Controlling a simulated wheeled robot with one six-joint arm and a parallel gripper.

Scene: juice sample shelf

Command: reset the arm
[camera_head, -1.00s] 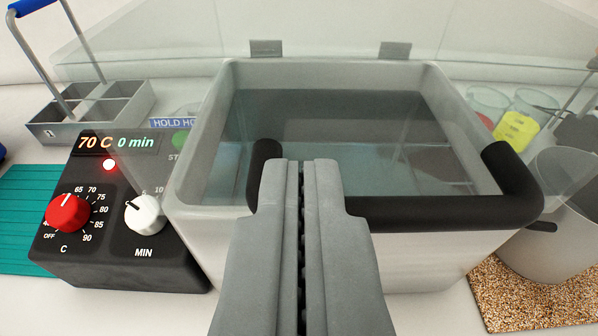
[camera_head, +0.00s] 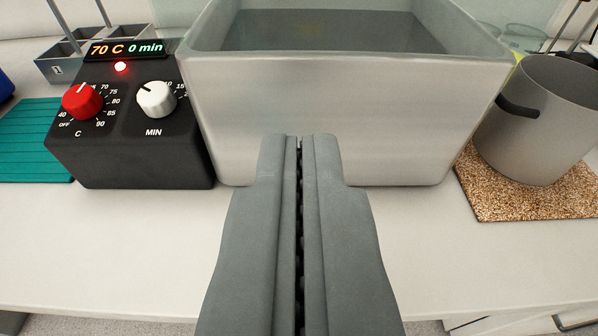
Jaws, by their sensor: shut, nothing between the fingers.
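My gripper (camera_head: 300,142) is in the lower middle of the view, its two grey fingers together and empty. The fingertips appear in front of the lower front wall of a grey water bath (camera_head: 330,115). I cannot tell whether they touch it. Water shows inside the bath's open top. No lid or black handle shows over the bath front in this view.
A black control box (camera_head: 140,170) with a red knob (camera_head: 82,101) and a white knob (camera_head: 156,98) stands left of the bath. Its display reads 70 C, 0 min. A grey pot (camera_head: 535,125) stands on a cork mat (camera_head: 535,205) at right. The front counter (camera_head: 120,245) is clear.

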